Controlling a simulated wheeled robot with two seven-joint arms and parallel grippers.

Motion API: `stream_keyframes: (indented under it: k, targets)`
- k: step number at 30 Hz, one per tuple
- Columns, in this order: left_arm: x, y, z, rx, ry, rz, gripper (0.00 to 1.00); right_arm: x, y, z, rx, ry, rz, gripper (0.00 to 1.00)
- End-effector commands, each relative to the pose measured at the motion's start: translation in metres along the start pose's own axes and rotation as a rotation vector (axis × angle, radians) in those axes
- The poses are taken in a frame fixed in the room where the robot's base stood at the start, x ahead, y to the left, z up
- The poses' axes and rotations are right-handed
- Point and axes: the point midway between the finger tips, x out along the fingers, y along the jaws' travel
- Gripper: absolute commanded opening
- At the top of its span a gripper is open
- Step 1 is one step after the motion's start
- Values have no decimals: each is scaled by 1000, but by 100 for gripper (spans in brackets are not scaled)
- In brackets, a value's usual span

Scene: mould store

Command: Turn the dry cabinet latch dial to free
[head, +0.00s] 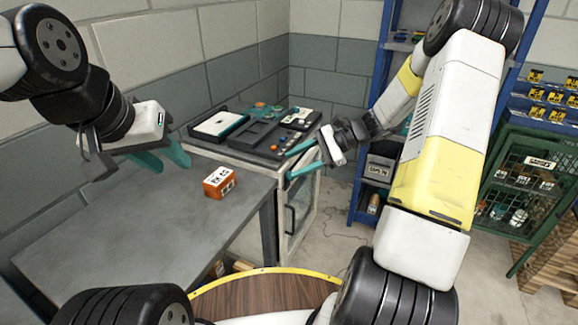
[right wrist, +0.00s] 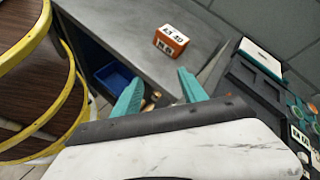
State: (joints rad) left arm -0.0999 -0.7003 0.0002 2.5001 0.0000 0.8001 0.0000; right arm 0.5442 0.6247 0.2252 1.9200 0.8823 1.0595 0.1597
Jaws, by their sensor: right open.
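The pale cabinet (head: 284,243) with a dark-windowed door (head: 298,207) stands at the end of the grey bench in the head view; I take it for the dry cabinet. I cannot make out a latch dial on its front. My right gripper (head: 301,160) is open and empty, in front of and above the cabinet's top right edge. Its teal fingers also show apart in the right wrist view (right wrist: 160,92), with nothing between them. My left gripper (head: 172,160) is open and empty above the bench, left of the cabinet.
An orange-red box (head: 219,182) lies on the grey bench (head: 130,228); it also shows in the right wrist view (right wrist: 171,41). A dark tray (head: 262,135) of parts covers the cabinet top. A blue rack (head: 364,205) and green mesh cage (head: 519,195) stand right.

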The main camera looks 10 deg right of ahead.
Motion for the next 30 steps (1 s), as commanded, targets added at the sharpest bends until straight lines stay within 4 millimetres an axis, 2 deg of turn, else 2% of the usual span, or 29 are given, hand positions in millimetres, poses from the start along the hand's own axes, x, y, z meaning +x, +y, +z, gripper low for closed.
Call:
stream_keyframes:
  k: [1,9,15,21,26,30]
  targets:
    - [0,0,0,0,0,0,36,4,1,-21,72,-39,-48,50]
    - [0,0,0,0,0,0,36,15,-1,-116,408,-231,-342,50]
    - [0,0,0,0,0,0,36,16,6,-168,579,-331,-516,50]
    - [0,0,0,0,0,0,36,16,10,-189,643,-369,-588,50]
    - [0,0,0,0,0,0,36,30,0,-187,646,-373,-591,50]
    - [0,0,0,0,0,0,36,48,-15,-184,645,-372,-590,50]
